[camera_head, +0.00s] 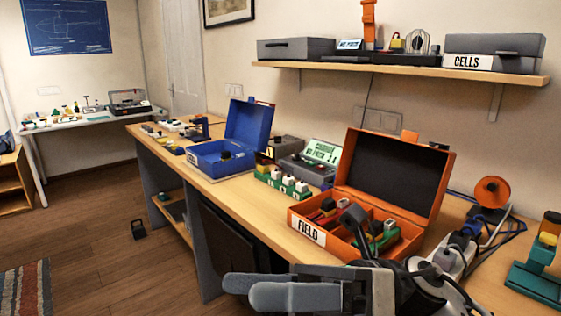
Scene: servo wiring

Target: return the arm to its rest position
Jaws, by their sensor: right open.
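My right gripper (246,290) is at the bottom centre of the view, in front of the bench edge, with its grey fingers pointing left. It is open, and I see nothing between its fingers. The wrist and arm behind it run to the lower right, over the front corner of the bench. My left gripper is out of view.
The wooden bench (255,215) carries an open orange FIELD case (307,231) just beyond my right gripper. Farther left are a green block with white pieces (268,183) and an open blue case (205,166). An orange spool (492,191) and green stand (535,284) are right.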

